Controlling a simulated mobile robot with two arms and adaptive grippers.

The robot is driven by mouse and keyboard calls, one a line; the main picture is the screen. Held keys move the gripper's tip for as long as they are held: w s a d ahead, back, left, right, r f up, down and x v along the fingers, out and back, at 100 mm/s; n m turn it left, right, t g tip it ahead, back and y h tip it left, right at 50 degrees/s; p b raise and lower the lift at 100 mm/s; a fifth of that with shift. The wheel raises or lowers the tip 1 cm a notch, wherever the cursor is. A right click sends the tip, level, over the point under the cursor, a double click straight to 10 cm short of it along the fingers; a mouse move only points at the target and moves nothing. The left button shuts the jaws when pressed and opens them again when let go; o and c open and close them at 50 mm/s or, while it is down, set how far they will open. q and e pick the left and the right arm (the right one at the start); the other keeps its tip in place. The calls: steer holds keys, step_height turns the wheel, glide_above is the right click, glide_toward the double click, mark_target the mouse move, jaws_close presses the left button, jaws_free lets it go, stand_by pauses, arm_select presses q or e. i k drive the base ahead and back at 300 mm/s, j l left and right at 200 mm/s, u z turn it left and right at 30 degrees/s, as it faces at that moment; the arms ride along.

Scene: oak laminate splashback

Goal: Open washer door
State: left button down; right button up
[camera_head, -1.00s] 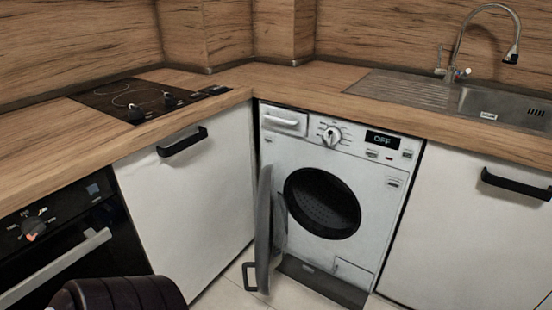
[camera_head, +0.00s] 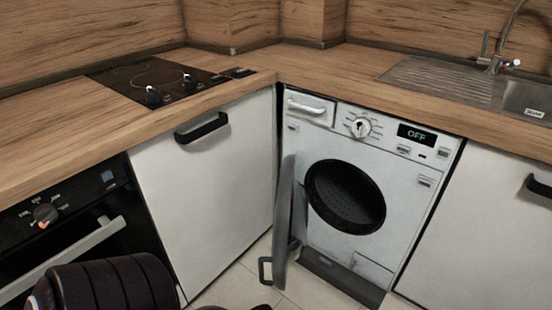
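The white washer (camera_head: 402,170) stands under the counter right of the corner. Its round drum opening (camera_head: 345,196) is dark and uncovered. The washer door (camera_head: 287,220) stands swung out to the left, seen nearly edge-on, with a dark handle (camera_head: 265,270) at its lower left. A dark rounded part of my body (camera_head: 105,285) shows at the bottom left, well apart from the door. A small dark shape at the bottom edge is too cut off to identify. Neither gripper's fingers show in this view.
A white cabinet (camera_head: 205,185) with a black handle is left of the washer, and an oven (camera_head: 65,225) is further left. A cooktop (camera_head: 165,80) and a sink (camera_head: 528,100) are set in the wooden counter. Tiled floor shows below the washer.

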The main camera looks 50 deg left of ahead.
mark_target(281, 258)
steer(key=i+j+u, duration=0.25)
steer(key=u, duration=0.2)
steer(key=i+j+u, duration=0.2)
steer(key=u, duration=0.25)
steer(key=i, duration=0.1)
